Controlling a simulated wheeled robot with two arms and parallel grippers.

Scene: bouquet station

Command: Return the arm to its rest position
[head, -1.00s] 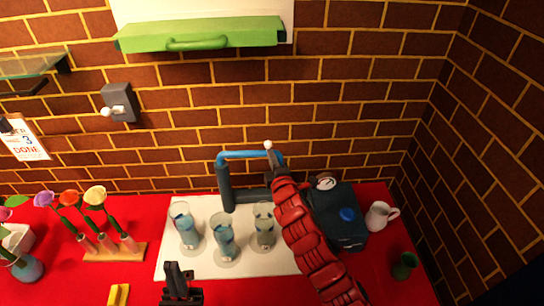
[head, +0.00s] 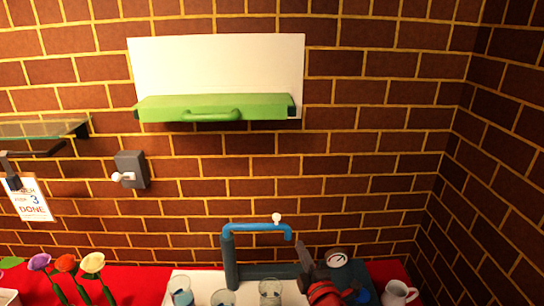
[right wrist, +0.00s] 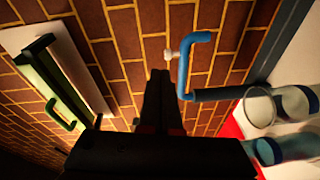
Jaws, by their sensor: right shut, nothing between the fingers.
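My right arm comes in at the bottom of the head view. Its gripper (head: 302,248) is up just right of the blue tap's spout and appears apart from it. In the right wrist view the two dark fingers (right wrist: 158,78) are together, with nothing between them. The blue tap (head: 255,227) with its white knob stands on a dark post; it also shows in the right wrist view (right wrist: 197,62), right of the fingers. My left gripper is not in view.
Several glasses (head: 270,290) with bluish contents stand below the tap on a white mat. A gauge (head: 336,260) and a white jug (head: 398,292) are at right. Flowers (head: 66,263) stand at lower left. A green-handled flap (head: 215,107) and a grey switch (head: 131,169) are on the brick wall.

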